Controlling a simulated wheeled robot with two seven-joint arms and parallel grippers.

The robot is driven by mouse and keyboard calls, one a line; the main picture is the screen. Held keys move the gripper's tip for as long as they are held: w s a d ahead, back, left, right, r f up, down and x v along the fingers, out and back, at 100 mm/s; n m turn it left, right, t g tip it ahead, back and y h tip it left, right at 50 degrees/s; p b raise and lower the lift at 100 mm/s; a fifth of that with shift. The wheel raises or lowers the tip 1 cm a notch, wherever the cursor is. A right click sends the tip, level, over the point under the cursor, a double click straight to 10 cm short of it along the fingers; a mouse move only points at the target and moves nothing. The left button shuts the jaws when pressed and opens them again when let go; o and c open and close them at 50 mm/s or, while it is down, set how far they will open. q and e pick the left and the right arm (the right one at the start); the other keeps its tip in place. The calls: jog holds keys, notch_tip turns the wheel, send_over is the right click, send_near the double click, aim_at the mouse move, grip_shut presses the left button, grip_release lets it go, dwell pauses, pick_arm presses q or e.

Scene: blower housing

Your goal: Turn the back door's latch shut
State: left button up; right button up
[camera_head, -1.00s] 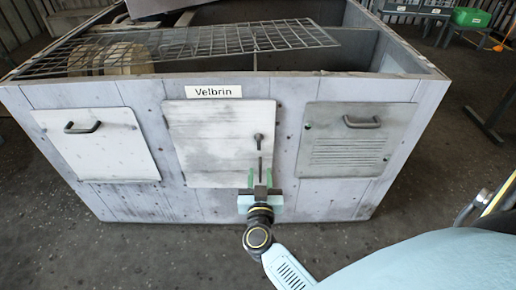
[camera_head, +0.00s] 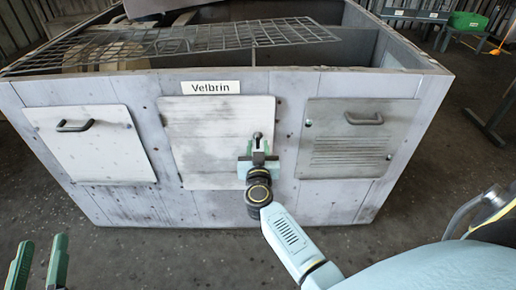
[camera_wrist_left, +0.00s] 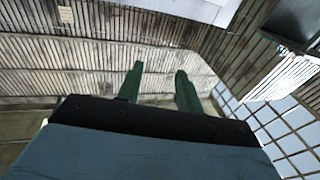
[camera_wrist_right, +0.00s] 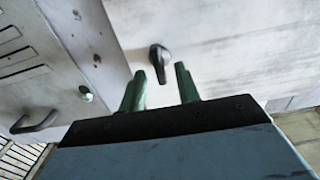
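The middle door (camera_head: 215,140), a pale worn panel under the "Velbrin" sign, sits flush in the housing's near wall. Its dark latch (camera_head: 257,137) is near the door's right edge; in the right wrist view the latch (camera_wrist_right: 159,60) is a round pivot with a short lever slanting down. My right gripper (camera_head: 259,152) is at the latch, partly covering it. In the right wrist view its two green fingers are apart, with the latch just beyond the gap between their tips. My left gripper (camera_head: 38,262) is open and empty at the lower left, away from the housing.
A left panel with a handle (camera_head: 88,143) and a slatted right panel with a handle (camera_head: 352,140) flank the door. A wire grate (camera_head: 200,42) lies across the open top. Floor in front is clear. A green bin (camera_head: 467,20) stands at the back right.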

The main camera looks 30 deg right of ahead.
pick_arm(q)
jog(key=shift+s+d+r+t+h, duration=0.1)
jog(key=shift+r+t+h, duration=0.2)
jog(key=shift+r+t, duration=0.35)
pick_arm(e)
jog(key=shift+w+d, duration=0.25)
jog(key=shift+w, duration=0.15)
pick_arm(q)
jog(key=shift+r, duration=0.15)
pick_arm(e)
grip_shut()
